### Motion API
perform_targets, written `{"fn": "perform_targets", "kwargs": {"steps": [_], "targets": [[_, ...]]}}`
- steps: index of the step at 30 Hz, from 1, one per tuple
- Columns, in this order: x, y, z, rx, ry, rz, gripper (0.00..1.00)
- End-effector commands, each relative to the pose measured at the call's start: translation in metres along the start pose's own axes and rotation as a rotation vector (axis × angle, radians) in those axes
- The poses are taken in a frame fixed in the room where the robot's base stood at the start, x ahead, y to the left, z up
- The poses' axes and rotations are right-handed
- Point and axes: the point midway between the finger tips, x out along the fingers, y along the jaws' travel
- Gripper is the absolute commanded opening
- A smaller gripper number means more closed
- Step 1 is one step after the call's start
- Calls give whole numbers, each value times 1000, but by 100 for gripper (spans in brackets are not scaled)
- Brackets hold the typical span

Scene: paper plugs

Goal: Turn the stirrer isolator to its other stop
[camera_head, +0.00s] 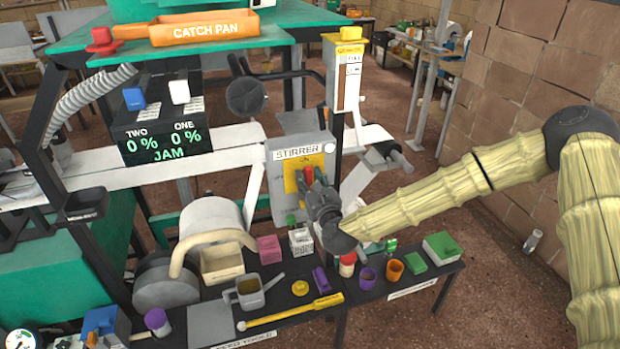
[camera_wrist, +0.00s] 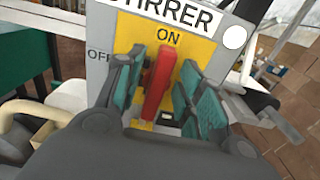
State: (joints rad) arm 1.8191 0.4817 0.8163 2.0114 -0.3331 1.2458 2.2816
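The stirrer isolator is a grey box (camera_head: 284,207) with a yellow plate, labelled STIRRER, in the middle of the head view. Its red handle (camera_wrist: 158,84) stands nearly upright in the wrist view, its top leaning slightly right and pointing at the ON mark (camera_wrist: 168,38). The OFF mark (camera_wrist: 98,55) is at the plate's left. My gripper (camera_wrist: 165,62) is at the box front, with one teal-padded finger on each side of the handle. Narrow gaps seem to show beside the handle near the fingertips; contact lower down is unclear. In the head view my gripper (camera_head: 314,184) hides the lower handle.
A display (camera_head: 162,138) reads JAM at the left. A brick wall (camera_head: 540,130) is at the right.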

Motion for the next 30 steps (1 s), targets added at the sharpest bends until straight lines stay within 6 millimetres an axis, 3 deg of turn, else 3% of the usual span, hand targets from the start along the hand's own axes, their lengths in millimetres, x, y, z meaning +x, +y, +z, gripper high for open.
{"fn": "perform_targets", "kwargs": {"steps": [8, 15, 30], "targets": [[1, 0, 0, 0, 0, 0, 38], [1, 0, 0, 0, 0, 0, 0], [1, 1, -3, -106, -2, 0, 0]]}}
